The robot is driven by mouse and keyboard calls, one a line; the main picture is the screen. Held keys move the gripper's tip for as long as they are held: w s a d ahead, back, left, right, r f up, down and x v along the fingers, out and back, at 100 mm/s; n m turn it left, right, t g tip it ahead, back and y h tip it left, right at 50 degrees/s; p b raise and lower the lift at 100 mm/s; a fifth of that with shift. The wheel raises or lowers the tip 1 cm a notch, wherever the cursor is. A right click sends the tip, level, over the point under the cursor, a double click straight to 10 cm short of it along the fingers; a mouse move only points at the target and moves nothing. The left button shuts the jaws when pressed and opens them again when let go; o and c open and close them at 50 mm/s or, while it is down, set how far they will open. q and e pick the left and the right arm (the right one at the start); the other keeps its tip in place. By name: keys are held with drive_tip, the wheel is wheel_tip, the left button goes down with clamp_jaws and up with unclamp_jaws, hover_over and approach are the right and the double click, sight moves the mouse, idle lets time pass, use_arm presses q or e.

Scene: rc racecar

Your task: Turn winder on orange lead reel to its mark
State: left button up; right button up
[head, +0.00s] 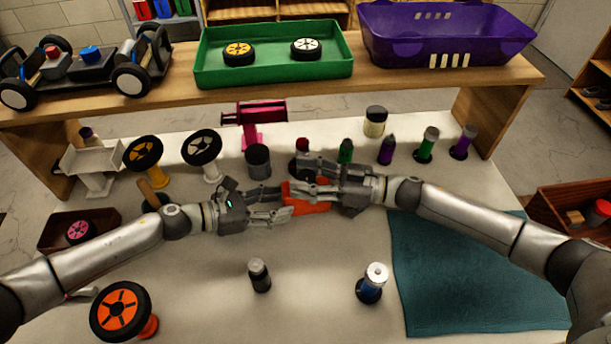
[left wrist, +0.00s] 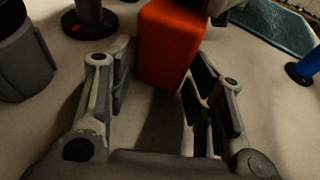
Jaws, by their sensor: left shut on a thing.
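An orange block-like piece (head: 308,207), which looks like part of the orange lead reel, is between my two grippers above the middle of the table. It also shows in the left wrist view (left wrist: 168,45), at the fingertips. My left gripper (head: 284,212) comes from the left and is shut on this piece. My right gripper (head: 297,174) reaches in from the right, just above and against the orange piece; its grip on it is unclear. The winder and its mark are hidden or too small to tell.
Wheels on stands, an orange one (head: 120,311) at front left, stand around. A dark bottle (head: 259,276) and a blue bottle (head: 371,285) stand in front. Several pots and bottles stand behind. A teal mat (head: 450,285) lies right. A wooden shelf (head: 420,80) spans the back.

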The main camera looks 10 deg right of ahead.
drive_tip(key=c, duration=0.7)
drive_tip(key=shift+m+t+h, duration=0.3)
drive_tip(key=shift+m+t, duration=0.1)
drive_tip(key=shift+t, duration=0.2)
drive_tip(key=m+t+h, duration=0.2)
drive_tip(key=m+t, duration=0.1)
drive_tip(key=t, duration=0.1)
drive_tip(key=shift+s+a, duration=0.1)
drive_tip(key=shift+a, duration=0.05)
drive_tip(key=shift+r+m+t+h, duration=0.1)
drive_tip(key=shift+m+t+h, duration=0.7)
drive_tip(key=shift+t+h, duration=0.15)
drive_tip(key=shift+m+t+h, duration=0.3)
drive_tip(key=shift+t+h, duration=0.05)
drive_tip(key=o, duration=1.1)
